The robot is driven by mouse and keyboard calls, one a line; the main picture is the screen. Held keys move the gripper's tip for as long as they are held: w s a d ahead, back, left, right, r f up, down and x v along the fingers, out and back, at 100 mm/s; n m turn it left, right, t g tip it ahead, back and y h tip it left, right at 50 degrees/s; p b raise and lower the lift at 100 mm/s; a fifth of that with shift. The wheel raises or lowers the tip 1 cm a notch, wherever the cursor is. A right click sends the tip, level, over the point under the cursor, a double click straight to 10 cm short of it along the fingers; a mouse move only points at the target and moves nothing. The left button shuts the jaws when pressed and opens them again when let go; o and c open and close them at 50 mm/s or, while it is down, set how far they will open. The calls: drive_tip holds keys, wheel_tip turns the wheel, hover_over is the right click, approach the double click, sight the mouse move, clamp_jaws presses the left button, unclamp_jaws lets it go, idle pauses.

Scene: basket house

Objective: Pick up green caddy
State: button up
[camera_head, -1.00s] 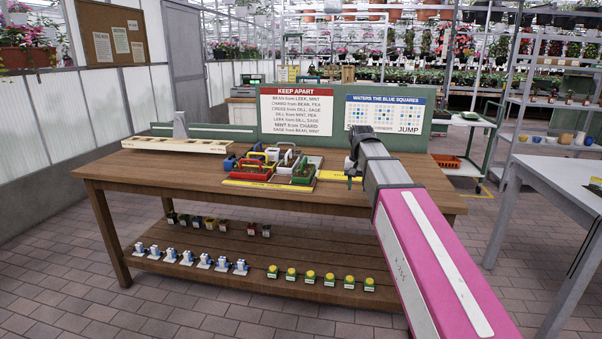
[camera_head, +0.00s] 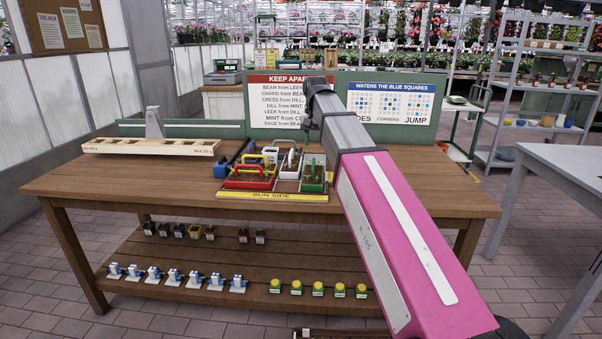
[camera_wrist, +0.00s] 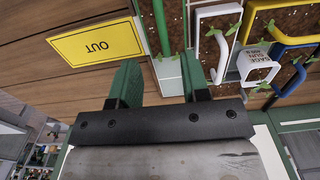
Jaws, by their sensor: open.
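The green caddy (camera_head: 313,176) stands at the right end of the group of caddies on the wooden bench, with small seedlings in it. In the wrist view a long green edge and pale end face, apparently of this caddy (camera_wrist: 163,30), show between my fingers. My gripper (camera_wrist: 160,82) is open, with one finger on each side of that part in the picture. I cannot tell whether the fingers touch it or how high they are above it. In the head view my dark wrist is behind and above the caddies, and the fingers are not clear.
A red caddy (camera_head: 250,180), a yellow-handled caddy, a white caddy (camera_head: 290,160) and a blue caddy (camera_head: 222,171) crowd close on the left. A wooden rack (camera_head: 150,147) stands at the bench's left. The bench's right part is clear.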

sight(314, 161)
drive_tip(key=shift+a+f, duration=0.15)
drive_tip(key=f, duration=1)
drive_tip(key=shift+w+f, duration=0.2)
drive_tip(key=shift+f, duration=0.05)
drive_tip(key=shift+c, duration=0.2)
clamp_jaws()
